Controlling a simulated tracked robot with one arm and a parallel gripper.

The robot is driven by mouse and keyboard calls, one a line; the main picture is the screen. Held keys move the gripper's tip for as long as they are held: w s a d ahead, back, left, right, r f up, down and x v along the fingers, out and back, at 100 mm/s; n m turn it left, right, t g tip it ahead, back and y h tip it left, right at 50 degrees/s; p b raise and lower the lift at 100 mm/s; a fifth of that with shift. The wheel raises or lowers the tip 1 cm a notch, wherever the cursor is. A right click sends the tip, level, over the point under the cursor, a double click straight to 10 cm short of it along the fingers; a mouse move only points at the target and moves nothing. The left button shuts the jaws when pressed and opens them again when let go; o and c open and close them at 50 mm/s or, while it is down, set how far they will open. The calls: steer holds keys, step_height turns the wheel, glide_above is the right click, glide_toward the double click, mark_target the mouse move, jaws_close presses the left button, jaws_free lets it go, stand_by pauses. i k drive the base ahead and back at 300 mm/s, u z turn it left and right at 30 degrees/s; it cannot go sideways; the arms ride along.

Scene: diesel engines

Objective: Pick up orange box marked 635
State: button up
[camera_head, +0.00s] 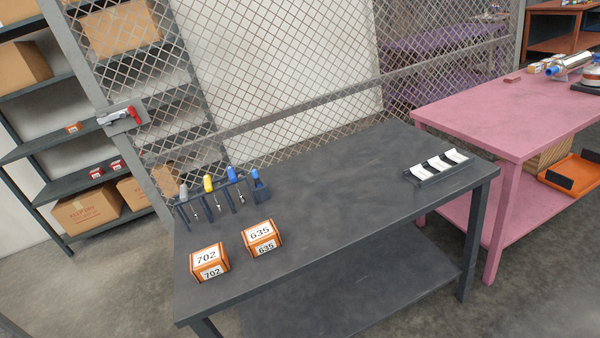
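The orange box marked 635 (262,238) sits on the dark grey table (330,217), left of the table's middle. It has white labels with black numbers on its top and front. A similar orange box marked 702 (209,263) stands to its left, a small gap apart and closer to the table's left front corner. My gripper does not show in this view.
A rack of screwdrivers (222,195) stands just behind the boxes. A small tray with white and black pieces (437,166) lies at the table's right end. A wire mesh fence (290,90) runs behind. A pink table (510,115) stands at right.

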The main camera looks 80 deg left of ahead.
mark_target(260, 238)
steer(key=i, duration=1.6)
steer(key=u, duration=3.7)
steer(key=i, duration=1)
steer(key=u, duration=0.1)
